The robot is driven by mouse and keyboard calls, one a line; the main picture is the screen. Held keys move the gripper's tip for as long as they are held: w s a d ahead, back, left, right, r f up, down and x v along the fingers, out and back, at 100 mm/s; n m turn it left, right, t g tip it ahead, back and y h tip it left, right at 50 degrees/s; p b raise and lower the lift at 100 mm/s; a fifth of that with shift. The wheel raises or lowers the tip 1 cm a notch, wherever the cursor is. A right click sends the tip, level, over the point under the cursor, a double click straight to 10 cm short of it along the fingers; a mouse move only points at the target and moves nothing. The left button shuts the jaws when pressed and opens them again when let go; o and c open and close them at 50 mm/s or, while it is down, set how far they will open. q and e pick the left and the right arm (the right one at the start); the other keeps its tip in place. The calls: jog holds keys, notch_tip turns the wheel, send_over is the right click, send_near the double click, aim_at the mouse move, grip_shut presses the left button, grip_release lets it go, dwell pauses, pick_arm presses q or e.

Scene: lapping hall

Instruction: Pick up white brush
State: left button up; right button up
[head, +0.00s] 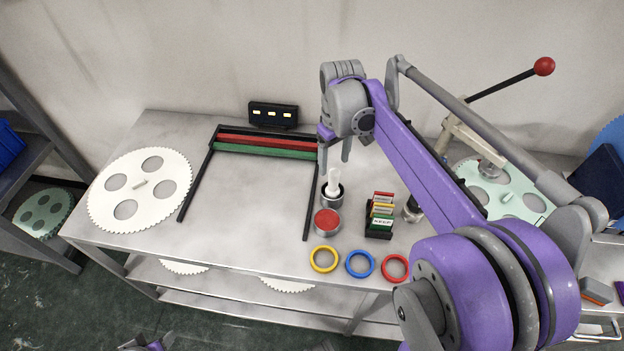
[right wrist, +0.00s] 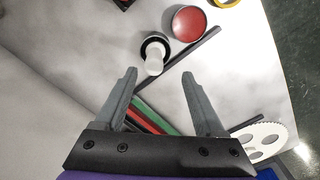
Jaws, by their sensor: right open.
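The white brush (head: 334,181) stands upright in a small dark-rimmed metal cup (head: 331,199) on the metal table. In the right wrist view the brush (right wrist: 154,62) shows ahead of the fingertips, roughly centred between them, with the cup's black rim around its base. My right gripper (head: 334,158) is open and empty, above and just behind the brush, fingers pointing down. In the right wrist view its two fingers (right wrist: 160,75) are spread wide with nothing between them.
A red-topped round tin (head: 327,222) stands just in front of the cup. A rack of coloured cards (head: 380,214) is to the right. Yellow (head: 323,259), blue (head: 360,264) and red (head: 395,268) rings lie along the front edge. A black frame (head: 194,187) and toothed white disc (head: 140,190) lie left.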

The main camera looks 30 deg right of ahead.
aim_at(335, 174)
jog(key=shift+w+f, duration=0.15)
jog(key=shift+f, duration=0.05)
jog(key=f, duration=0.4)
jog(key=shift+s+d+f, duration=0.25)
jog(key=shift+f, duration=0.05)
jog(key=f, duration=0.5)
jog(key=shift+w+d+f+b, duration=0.25)
jog(key=shift+w+f+b, duration=0.05)
jog(key=shift+w+f, duration=0.1)
jog(key=shift+r, duration=0.1)
grip_shut()
